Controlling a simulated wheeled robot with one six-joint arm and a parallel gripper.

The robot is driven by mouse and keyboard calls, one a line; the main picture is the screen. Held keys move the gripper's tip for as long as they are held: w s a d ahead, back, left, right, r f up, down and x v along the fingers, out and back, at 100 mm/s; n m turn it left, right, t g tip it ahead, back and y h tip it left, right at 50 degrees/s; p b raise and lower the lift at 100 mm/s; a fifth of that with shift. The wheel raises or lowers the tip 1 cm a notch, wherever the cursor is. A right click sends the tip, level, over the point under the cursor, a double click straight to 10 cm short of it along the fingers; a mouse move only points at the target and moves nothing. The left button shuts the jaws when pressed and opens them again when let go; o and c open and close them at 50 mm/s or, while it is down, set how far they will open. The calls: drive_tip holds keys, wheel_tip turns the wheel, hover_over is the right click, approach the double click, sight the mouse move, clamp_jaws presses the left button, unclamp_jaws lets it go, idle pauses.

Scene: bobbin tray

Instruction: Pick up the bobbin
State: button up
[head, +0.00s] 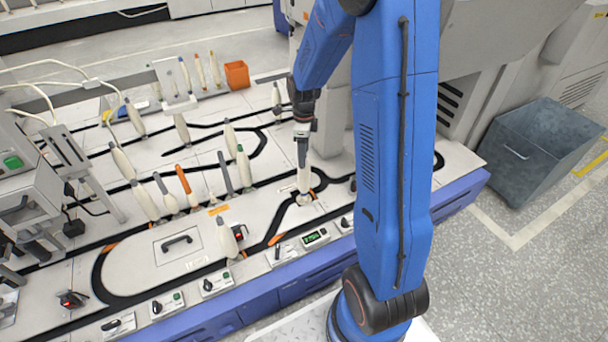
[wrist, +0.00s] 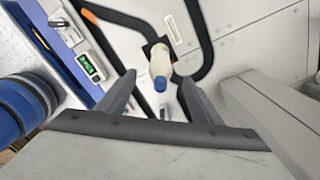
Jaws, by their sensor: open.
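In the wrist view a cream bobbin (wrist: 160,60) with a blue tip stands on a small dark holder on the track. Its blue tip points toward my camera, between the two grey fingers. My gripper (wrist: 158,80) is open, with one finger on each side and visible gaps to the bobbin. In the head view my gripper (head: 303,158) points down over the bobbin (head: 304,181) near the right part of the machine top. The upper part of the bobbin is hard to make out there.
Several other bobbins stand on the machine top to the left, including one with an orange tube (head: 183,180) and a cream one (head: 227,238) near the front. An orange box (head: 237,75) sits at the back. A grey bin (head: 541,150) stands on the floor at right.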

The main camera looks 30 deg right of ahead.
sight(304, 175)
drive_tip(key=shift+d+f, duration=0.1)
drive_tip(key=shift+f, duration=2.55)
clamp_jaws()
